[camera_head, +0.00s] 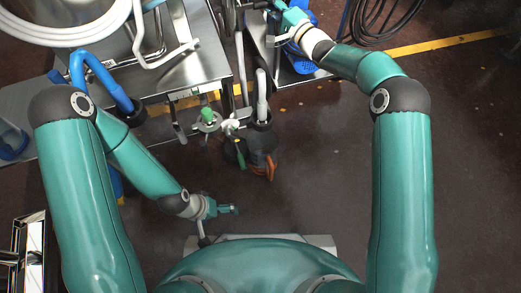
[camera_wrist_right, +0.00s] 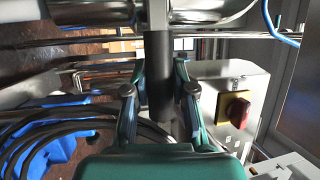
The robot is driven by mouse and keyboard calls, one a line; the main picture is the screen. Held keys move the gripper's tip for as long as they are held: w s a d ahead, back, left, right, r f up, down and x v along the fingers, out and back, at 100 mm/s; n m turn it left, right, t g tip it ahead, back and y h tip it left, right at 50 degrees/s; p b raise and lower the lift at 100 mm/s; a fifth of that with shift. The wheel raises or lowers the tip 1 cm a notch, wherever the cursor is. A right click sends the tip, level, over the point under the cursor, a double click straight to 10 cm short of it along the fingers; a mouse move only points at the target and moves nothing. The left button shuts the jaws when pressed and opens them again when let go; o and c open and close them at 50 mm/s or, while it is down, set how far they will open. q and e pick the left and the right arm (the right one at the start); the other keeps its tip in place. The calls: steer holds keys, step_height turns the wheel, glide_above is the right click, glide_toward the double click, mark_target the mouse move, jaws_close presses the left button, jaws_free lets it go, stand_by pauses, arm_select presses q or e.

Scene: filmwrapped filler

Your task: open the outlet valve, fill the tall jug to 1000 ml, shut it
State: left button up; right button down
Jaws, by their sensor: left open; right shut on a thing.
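My right gripper (camera_wrist_right: 158,92) is closed around a dark grey upright bar or handle (camera_wrist_right: 158,65) that meets shiny metal pipework at the top of the right wrist view. I cannot tell whether this bar is the outlet valve's handle, nor whether the valve is open or shut. In the head view my right gripper (camera_head: 284,14) is at the top centre, its fingertips hard to make out. My left gripper (camera_head: 231,210) is open and empty over the dark floor, just ahead of my base. I cannot make out the tall jug or its level for certain in either view.
A steel table (camera_head: 205,55) stands at upper left, with a blue hose (camera_head: 98,72) nearby. A dark bucket (camera_head: 260,140) with brushes stands on the floor. A metal switch box (camera_wrist_right: 215,80) with a red knob (camera_wrist_right: 238,112) is close right of the right gripper. Floor at centre right is clear.

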steer(key=shift+s+a+n+g+b, duration=0.1)
steer(key=shift+a+n+g+b, duration=0.05)
steer(key=shift+n+g+b, duration=0.3)
steer(key=shift+r+n+b, duration=0.3)
steer(key=shift+n, duration=0.35)
steer(key=shift+a+r+n+g+b, duration=0.15)
steer(key=shift+r+n+g+b, duration=0.55)
steer(key=shift+n, duration=0.4)
steer(key=shift+s+a+r+n+h, duration=0.1)
steer(key=shift+a+r+n+h, duration=0.15)
steer(key=shift+r+n, duration=0.2)
steer(key=shift+s+a+r+n+h, duration=0.1)
steer(key=shift+r+n+h, duration=0.2)
steer(key=shift+n, duration=0.25)
steer(key=shift+a+r+n+g+h, duration=0.25)
steer(key=shift+a+r+n+g, duration=0.15)
steer(key=shift+n, duration=0.3)
steer(key=shift+s, duration=0.1)
stand_by(3.8)
